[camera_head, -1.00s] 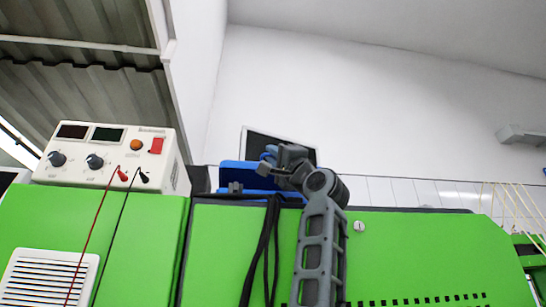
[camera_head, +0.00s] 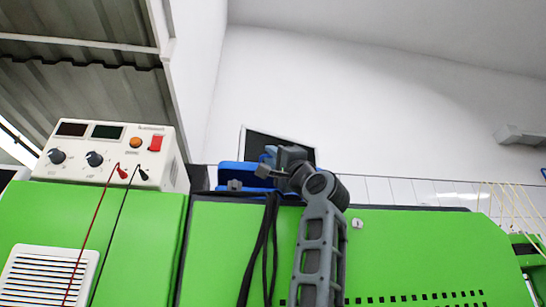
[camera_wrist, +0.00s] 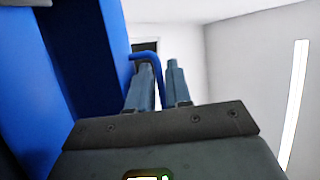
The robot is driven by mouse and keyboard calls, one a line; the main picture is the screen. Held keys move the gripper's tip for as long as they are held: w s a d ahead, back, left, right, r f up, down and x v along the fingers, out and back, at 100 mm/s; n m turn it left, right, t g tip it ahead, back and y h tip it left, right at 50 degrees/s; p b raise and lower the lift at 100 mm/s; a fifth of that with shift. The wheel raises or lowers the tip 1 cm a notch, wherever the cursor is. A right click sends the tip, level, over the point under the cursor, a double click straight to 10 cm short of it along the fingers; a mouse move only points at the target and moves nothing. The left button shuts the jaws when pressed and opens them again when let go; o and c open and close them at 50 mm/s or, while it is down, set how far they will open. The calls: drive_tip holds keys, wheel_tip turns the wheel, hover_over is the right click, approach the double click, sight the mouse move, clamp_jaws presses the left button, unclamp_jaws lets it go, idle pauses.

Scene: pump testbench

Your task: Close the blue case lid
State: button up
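The blue case (camera_head: 240,178) stands on top of the green machine, partly hidden by my gripper and wrist. Its raised blue panel, seemingly the lid, fills the left of the wrist view (camera_wrist: 80,60). A bent blue bar (camera_wrist: 148,57), like a handle, runs from that panel towards my gripper. My gripper (camera_wrist: 160,75) has its two fingers pointing up, a narrow gap apart, with the bar running down at this gap. I cannot tell whether the fingers press on it. In the head view my gripper (camera_head: 267,162) is at the case's right part.
A white power supply (camera_head: 108,153) with a red and a black lead stands left of the case. Black cables (camera_head: 262,250) hang down the green machine's front (camera_head: 420,255). A dark framed panel (camera_head: 280,147) is on the wall behind. The machine top to the right looks clear.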

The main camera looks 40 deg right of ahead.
drive_tip(key=b+v, duration=0.1)
drive_tip(key=v, duration=0.6)
drive_tip(key=shift+s+f, duration=0.3)
drive_tip(key=shift+c, duration=0.2)
